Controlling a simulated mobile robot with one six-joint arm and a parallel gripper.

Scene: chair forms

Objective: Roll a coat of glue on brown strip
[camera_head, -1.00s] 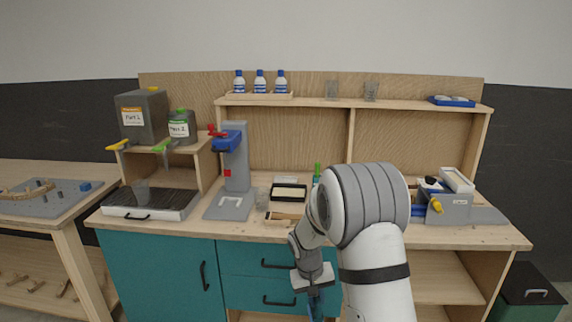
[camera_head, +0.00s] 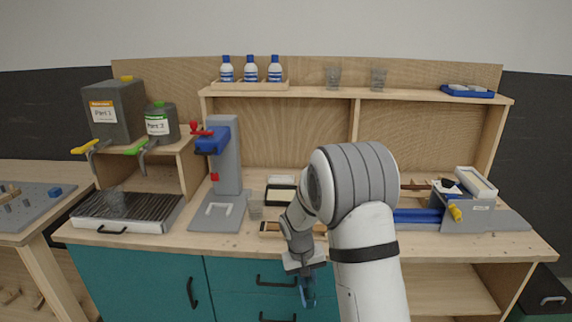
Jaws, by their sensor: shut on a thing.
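My gripper (camera_head: 306,284) hangs low in front of the workbench, before the teal drawers. It is shut on a small dark blue thing, mostly hidden and too small to identify; I cannot tell whether it is a roller. A black tray with a cream-coloured inside (camera_head: 281,195) sits on the bench behind my arm, partly covered by it. A light brown wooden piece with a dark end (camera_head: 271,228) lies at the bench's front edge, its right part hidden by my arm; it may be the brown strip. My gripper is below and to the right of it, apart from it.
A grey press with a blue head (camera_head: 226,165) stands left of the tray, with a clear cup (camera_head: 256,204) beside it. A grey and blue clamp device (camera_head: 462,213) is at right. Part canisters (camera_head: 117,112) stand at the back left. A ribbed hotplate-like tray (camera_head: 128,210) lies front left.

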